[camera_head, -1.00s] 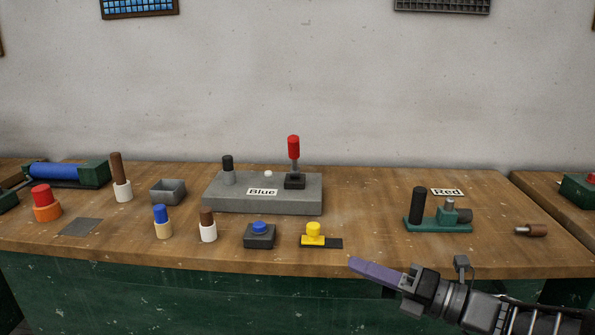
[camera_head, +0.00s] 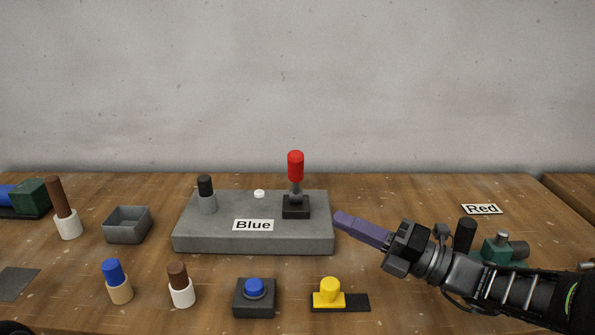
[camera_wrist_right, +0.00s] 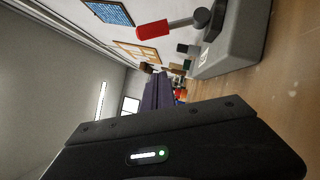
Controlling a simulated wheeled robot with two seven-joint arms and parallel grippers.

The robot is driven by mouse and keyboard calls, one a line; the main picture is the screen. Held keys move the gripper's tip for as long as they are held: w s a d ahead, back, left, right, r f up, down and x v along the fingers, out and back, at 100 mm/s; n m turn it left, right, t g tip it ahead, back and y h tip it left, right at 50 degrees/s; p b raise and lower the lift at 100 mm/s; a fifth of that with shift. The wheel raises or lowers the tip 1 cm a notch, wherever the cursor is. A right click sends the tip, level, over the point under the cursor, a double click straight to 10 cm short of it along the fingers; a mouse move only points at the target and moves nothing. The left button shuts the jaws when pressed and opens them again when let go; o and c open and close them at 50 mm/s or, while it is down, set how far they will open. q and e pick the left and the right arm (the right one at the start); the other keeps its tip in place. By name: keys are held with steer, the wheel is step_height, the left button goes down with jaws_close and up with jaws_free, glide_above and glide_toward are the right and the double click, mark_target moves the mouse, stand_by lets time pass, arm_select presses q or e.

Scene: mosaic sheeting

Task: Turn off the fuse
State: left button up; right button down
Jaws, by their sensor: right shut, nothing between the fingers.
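A grey box (camera_head: 290,240) with a "Blue" label stands on the wooden bench. On its right end a lever with a red handle (camera_head: 295,166) stands upright on a black base (camera_head: 296,208). I cannot tell for sure which device is the fuse. My right gripper (camera_head: 338,222) is shut and empty, its purple fingers pointing left beside the box's right end, lower than the red handle. In the right wrist view the red handle (camera_wrist_right: 153,30) shows beyond the purple fingers (camera_wrist_right: 158,92), apart from them. My left gripper is not in view.
The box also carries a black-topped peg (camera_head: 205,188) and a white button (camera_head: 259,194). In front are a blue button (camera_head: 254,286) and a yellow block (camera_head: 329,287). A green device (camera_head: 496,248) by the "Red" label (camera_head: 481,209) is partly behind my right arm.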

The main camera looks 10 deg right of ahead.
mark_target(296, 178)
steer(key=shift+s, duration=0.2)
steer(key=shift+w, duration=0.1)
steer(key=w+a+r, duration=0.3)
steer(key=w+a, duration=0.2)
steer(key=w, duration=0.4)
steer(key=shift+w+a+r, duration=0.25)
steer(key=shift+r, duration=0.15)
